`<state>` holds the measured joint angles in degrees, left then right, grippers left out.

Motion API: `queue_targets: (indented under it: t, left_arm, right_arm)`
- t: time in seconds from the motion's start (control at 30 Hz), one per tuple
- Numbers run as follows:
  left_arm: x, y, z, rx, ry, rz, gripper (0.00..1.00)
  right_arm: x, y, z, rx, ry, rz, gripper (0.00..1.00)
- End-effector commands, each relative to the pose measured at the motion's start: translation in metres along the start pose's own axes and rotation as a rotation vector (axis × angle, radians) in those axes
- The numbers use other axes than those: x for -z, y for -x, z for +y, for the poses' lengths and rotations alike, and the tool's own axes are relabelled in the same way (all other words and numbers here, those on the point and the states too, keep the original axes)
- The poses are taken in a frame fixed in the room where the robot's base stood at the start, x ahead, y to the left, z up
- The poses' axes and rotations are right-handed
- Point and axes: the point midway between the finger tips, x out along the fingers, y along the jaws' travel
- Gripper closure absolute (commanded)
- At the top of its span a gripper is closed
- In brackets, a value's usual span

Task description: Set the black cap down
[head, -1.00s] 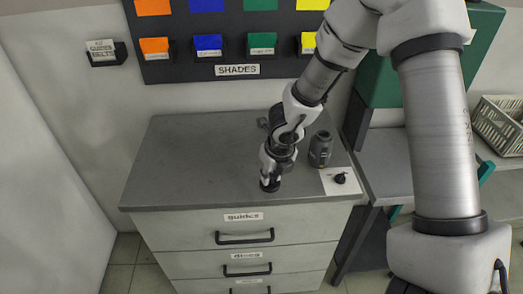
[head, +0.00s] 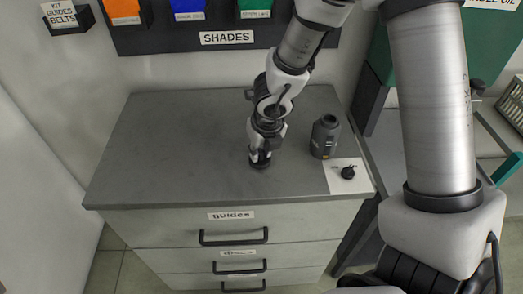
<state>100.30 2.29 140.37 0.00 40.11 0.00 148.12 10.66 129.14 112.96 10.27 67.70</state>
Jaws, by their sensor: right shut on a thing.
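My right gripper (head: 259,146) points down at the grey cabinet top (head: 170,140), near its middle. It is shut on the black cap (head: 260,160), a small dark round piece at the fingertips. The cap is at or just above the surface; I cannot tell whether it touches. The fingers partly hide the cap. My left gripper does not show.
A dark grey canister (head: 325,137) stands to the right of my gripper. A small black knob (head: 348,173) sits on a white card (head: 340,185) at the cabinet's right edge. The left part of the top is clear. Labelled drawers (head: 233,236) are below.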

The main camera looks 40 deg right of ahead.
Motion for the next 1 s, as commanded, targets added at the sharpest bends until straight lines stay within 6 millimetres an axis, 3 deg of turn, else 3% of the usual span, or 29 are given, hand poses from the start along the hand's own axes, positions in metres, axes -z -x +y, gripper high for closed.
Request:
queue_targets:
  t: [0.13,0.17,0.2,0.23,0.5,0.63,1.0]
  left_arm:
    - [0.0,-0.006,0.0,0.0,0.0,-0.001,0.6]
    - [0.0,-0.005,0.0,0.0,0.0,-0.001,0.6]
    - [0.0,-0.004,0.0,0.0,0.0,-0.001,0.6]
    - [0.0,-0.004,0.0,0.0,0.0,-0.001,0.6]
    - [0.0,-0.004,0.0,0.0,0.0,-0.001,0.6]
    - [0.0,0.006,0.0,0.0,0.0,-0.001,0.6]
    - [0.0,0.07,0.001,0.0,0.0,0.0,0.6]
  right_arm:
    - [0.001,-0.006,0.0,0.0,0.0,0.0,1.0]
    - [0.001,-0.006,0.0,0.0,0.0,0.0,0.73]
    - [0.001,-0.005,0.0,0.0,0.0,0.0,0.59]
    - [0.001,-0.005,0.0,0.0,0.0,0.0,0.51]
    - [0.001,-0.004,0.0,0.0,0.0,0.0,0.51]
    - [-0.002,0.007,0.0,0.0,0.0,-0.001,0.51]
    - [-0.003,0.101,0.0,0.0,-0.001,-0.002,0.51]
